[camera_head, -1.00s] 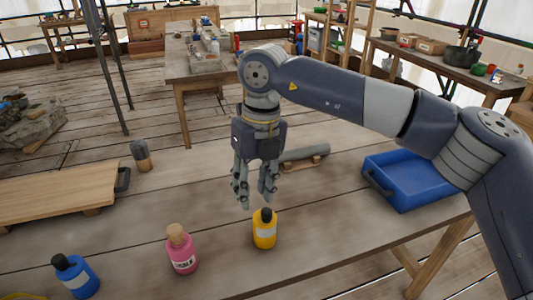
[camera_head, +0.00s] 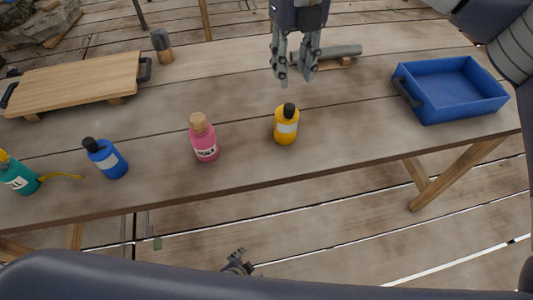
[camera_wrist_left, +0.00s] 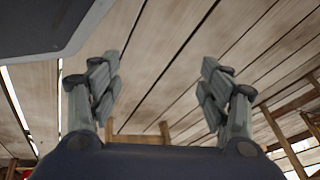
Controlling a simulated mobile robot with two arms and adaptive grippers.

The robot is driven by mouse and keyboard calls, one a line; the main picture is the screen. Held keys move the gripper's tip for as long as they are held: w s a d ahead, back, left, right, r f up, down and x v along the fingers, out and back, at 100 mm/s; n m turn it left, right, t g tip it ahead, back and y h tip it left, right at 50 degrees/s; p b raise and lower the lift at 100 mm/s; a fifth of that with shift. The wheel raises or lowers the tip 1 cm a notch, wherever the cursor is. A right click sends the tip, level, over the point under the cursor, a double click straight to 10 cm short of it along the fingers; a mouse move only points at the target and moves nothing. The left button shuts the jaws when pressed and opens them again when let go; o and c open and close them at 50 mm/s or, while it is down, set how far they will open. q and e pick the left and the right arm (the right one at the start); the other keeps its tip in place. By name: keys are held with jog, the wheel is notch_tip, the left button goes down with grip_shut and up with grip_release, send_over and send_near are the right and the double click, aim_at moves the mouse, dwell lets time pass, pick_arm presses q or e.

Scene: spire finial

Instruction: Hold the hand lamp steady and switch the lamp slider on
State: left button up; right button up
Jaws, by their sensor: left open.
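A grey tube (camera_head: 340,51), which looks like the hand lamp, lies on a small wooden cradle (camera_head: 333,64) on the plank table. Its left end is partly hidden behind my right gripper, and no slider can be made out. My right gripper (camera_head: 295,79) points down just in front and left of the tube, fingers apart and empty, behind the yellow bottle (camera_head: 287,127). My left gripper (camera_wrist_left: 158,70) is open and empty in the left wrist view, with planks beyond it. A small grey part at the bottom of the head view (camera_head: 238,262) seems to belong to it, below the table's front edge.
Pink (camera_head: 204,143), blue (camera_head: 107,160) and teal (camera_head: 20,178) bottles stand along the front. A blue tray (camera_head: 452,90) is at right. A wooden board (camera_head: 75,80) and a grey-topped wooden cylinder (camera_head: 162,45) are at left. The table's middle is clear.

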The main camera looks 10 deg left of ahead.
pick_arm(q)
jog(key=w+d+r+m+t+h, duration=0.25)
jog(key=w+d+r+t, duration=0.2)
jog(key=r, duration=1.25)
jog(key=w+d+r+m+t+h, duration=0.25)
jog(key=w+d+r+m, duration=0.2)
jog(key=r, duration=1.25)
jog(key=w+d+r+m+t+h, duration=0.2)
jog(key=w+d+r+m+t, duration=0.3)
jog(key=r, duration=1.2)
jog(key=m+y, duration=0.2)
jog(key=m, duration=1.5)
send_near(286, 123)
jog(key=w+f, duration=0.2)
jog(key=f, duration=0.1)
jog(key=shift+w+d+f, duration=0.1)
jog(key=shift+d, duration=0.15)
jog(key=shift+w+a+f+m, duration=0.1)
jog(key=shift+a+f+m, duration=0.15)
jog(key=shift+m, duration=0.45)
jog(key=shift+w+d, duration=0.15)
jog(key=shift+w, duration=0.1)
jog(key=x, duration=1)
jog(key=shift+w, duration=0.1)
